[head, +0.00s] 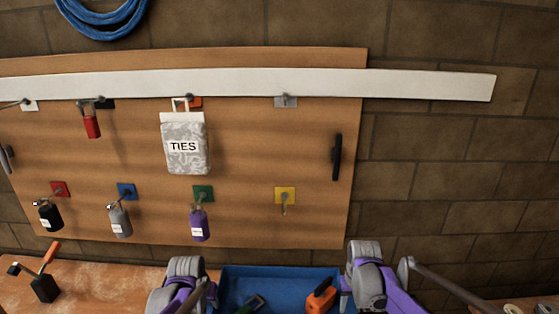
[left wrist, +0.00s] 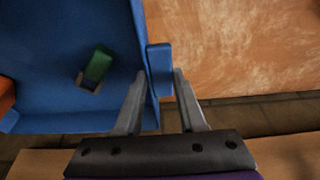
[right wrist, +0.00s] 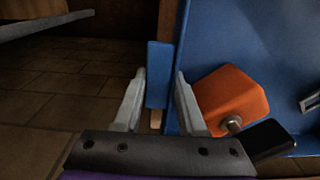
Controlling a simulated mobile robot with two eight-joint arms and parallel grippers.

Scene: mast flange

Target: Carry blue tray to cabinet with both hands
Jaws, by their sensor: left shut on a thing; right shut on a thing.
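The blue tray (head: 280,271) is at the bottom middle of the head view, between my two grippers. My left gripper (head: 188,283) is at its left side, shut on a blue handle (left wrist: 160,69) that sticks out from the tray wall. My right gripper (head: 366,268) is at its right side, shut on the other blue handle (right wrist: 159,73). A green and dark thing (left wrist: 97,66) and an orange thing with a black part (right wrist: 229,98) lie in the tray. The tray's near part is cut off in the head view. No cabinet can be made out.
A wooden worktop (head: 95,284) at the lower left bears a black and orange tool (head: 44,285). A wooden board (head: 255,148) on the brick wall holds padlocks, tags and a "TIES" bag (head: 185,147). Tiled floor (right wrist: 70,95) shows beside the tray's right handle.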

